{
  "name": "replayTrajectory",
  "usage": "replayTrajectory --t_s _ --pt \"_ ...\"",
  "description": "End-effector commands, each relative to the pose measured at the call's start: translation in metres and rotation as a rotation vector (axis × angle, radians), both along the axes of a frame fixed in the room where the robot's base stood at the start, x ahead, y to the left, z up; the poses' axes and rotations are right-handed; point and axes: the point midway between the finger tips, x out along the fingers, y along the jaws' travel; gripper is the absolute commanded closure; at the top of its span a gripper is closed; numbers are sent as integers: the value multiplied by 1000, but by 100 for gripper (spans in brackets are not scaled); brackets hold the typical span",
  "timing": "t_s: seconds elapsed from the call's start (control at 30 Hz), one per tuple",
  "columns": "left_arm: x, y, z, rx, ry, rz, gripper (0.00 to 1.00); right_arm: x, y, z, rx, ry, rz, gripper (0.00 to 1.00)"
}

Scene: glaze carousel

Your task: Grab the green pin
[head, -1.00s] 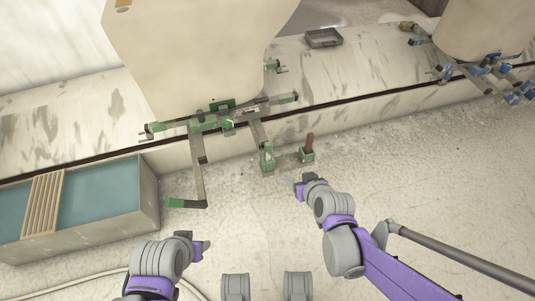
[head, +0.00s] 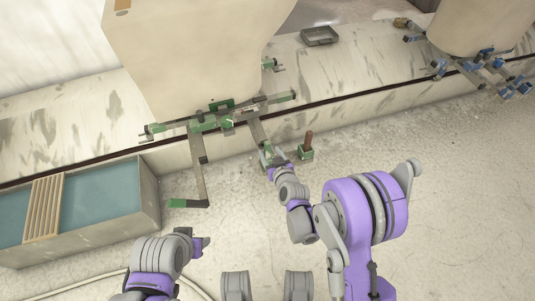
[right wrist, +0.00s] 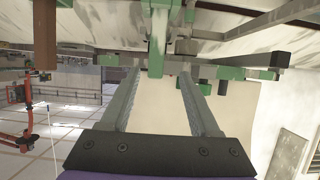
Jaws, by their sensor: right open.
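A green upright piece, which looks like the green pin (right wrist: 157,45), shows in the right wrist view between the two long fingers of my right gripper (right wrist: 160,90). The jaws are open, and I see no contact with it. In the head view my right gripper (head: 270,165) is at the green end (head: 265,154) of a carousel arm and partly hides it. My left gripper (head: 203,244) is low at the left in the head view, away from the carousel; its jaws are too small to read.
A green block with a brown handle (head: 307,148) stands just right of my right gripper. The carousel frame (head: 215,122) carries several green-tipped bars. A teal-topped basin (head: 100,200) stands at the left. Blue-tipped bars (head: 485,65) are at the far right. The floor at the right is open.

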Motion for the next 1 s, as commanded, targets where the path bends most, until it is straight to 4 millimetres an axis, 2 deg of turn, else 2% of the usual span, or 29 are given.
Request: replayTrajectory --t_s 0.17,0.4,0.53,0.73,0.77,1.0 --pt "1 0 -4 0 1 0 50 13 2 -6 0 0 0 38" --pt "2 0 -12 0 2 0 50 46 8 -18 -1 1 0 38" --pt "2 0 -13 0 2 0 50 52 11 -20 -1 0 0 38" --pt "2 0 -13 0 2 0 50 53 11 -20 -1 0 0 38" --pt "2 0 -13 0 2 0 50 53 11 -20 -1 0 0 41" --pt "2 0 -13 0 2 0 50 52 10 -20 0 1 0 84"
